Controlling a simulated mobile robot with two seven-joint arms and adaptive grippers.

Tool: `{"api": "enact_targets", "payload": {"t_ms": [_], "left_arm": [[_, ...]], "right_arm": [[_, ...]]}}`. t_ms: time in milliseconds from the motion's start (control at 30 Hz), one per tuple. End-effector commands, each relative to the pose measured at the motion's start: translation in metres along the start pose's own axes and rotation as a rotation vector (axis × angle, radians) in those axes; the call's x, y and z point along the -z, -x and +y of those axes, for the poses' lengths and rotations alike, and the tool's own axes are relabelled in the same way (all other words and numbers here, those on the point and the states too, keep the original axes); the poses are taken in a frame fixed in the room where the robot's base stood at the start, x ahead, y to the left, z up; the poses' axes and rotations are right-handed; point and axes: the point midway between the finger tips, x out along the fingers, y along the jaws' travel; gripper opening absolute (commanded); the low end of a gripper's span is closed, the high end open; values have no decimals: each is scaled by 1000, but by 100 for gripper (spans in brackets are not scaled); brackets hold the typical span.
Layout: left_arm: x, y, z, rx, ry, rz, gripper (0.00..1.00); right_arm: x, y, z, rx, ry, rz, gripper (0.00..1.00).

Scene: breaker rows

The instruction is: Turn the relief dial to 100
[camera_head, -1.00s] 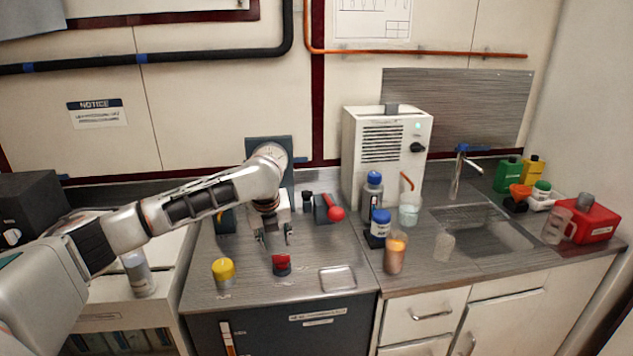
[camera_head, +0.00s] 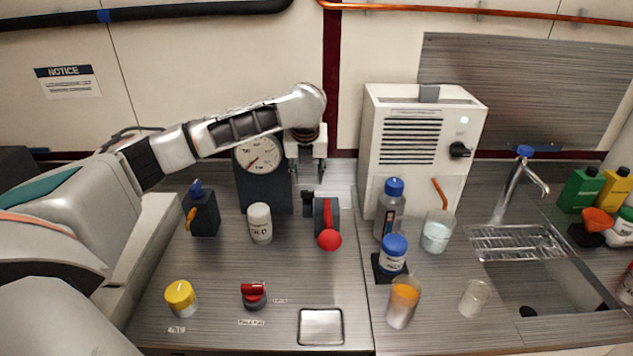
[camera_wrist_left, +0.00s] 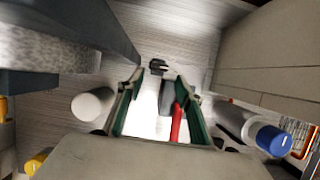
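A red dial (camera_head: 254,293) on a dark base stands at the front of the counter in the head view. Small labels lie below it and to its right; their print is too small to read surely, so I cannot confirm that it is the relief dial. A yellow knob (camera_head: 181,297) with its own label stands to its left. My left gripper (camera_head: 307,172) is at the back, above and behind a red-handled lever (camera_head: 327,222), well away from the dial. In the left wrist view its fingers (camera_wrist_left: 157,90) are apart and hold nothing. My right gripper is out of view.
A round gauge (camera_head: 258,152) stands behind a white bottle (camera_head: 260,223). A blue-knobbed valve block (camera_head: 203,212) is at left. A metal tray (camera_head: 321,327) lies right of the dial. Blue-capped bottles (camera_head: 393,252) and cups stand farther right. Bare counter lies behind the dial.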

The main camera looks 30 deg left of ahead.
Motion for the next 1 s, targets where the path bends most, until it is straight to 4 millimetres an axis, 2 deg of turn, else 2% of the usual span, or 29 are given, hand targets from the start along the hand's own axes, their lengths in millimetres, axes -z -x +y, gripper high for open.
{"api": "enact_targets", "payload": {"t_ms": [233,500,633,900,933,1000], "left_arm": [[2,-32,0,-1,1,4,36],[1,-67,0,-1,0,2,36],[1,-75,0,-1,0,1,36],[1,-76,0,0,-1,0,36],[1,-76,0,0,-1,0,31],[1,-76,0,0,0,0,13]], "right_arm": [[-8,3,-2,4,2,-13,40],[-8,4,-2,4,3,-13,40],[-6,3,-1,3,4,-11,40],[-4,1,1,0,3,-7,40],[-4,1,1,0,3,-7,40],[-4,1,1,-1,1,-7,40]]}}
